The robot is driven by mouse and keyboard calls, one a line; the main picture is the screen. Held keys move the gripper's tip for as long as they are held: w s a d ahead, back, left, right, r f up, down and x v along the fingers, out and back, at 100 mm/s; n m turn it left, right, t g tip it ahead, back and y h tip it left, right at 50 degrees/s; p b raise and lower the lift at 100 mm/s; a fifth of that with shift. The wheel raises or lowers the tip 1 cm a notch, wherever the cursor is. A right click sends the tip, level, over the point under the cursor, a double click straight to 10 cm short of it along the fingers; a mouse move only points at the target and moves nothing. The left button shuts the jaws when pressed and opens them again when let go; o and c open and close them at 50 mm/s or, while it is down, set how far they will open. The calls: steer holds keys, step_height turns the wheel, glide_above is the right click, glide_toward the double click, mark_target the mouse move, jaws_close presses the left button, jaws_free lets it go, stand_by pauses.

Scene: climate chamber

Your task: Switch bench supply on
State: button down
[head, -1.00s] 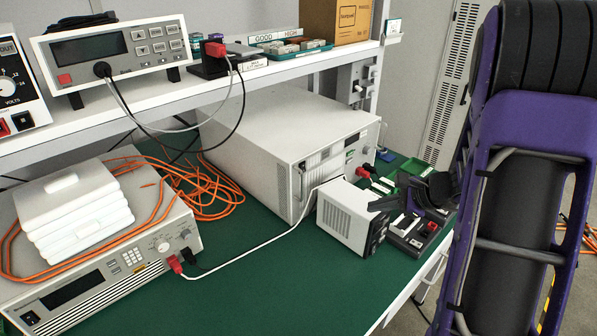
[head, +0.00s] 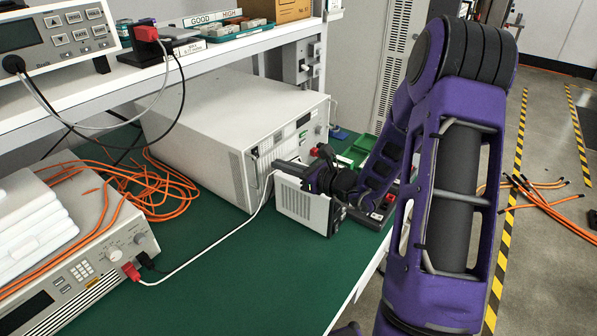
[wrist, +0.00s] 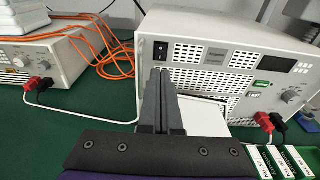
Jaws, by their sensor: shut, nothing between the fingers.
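A large white instrument (head: 205,150), which appears to be the bench supply, stands on the green bench top. In the wrist view its front panel (wrist: 220,85) shows a black rocker switch (wrist: 161,48) at the upper left, a dark display and a knob at right. I cannot tell the rocker's position. My gripper (head: 277,164) is shut and empty, above the small white box (head: 305,205). In the wrist view my gripper's fingertips (wrist: 158,74) point at the panel just below the rocker. I cannot tell if they touch it.
Another white instrument (head: 75,260) with white cases on it stands at the left. A white cable (head: 215,240) runs from its red plug toward the large instrument. Orange cables (head: 150,185) lie behind. The shelf (head: 130,98) overhangs the back. Green bench (head: 250,270) is clear in front.

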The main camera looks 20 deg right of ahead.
mark_target(258, 157)
steer(key=shift+x, duration=2.8)
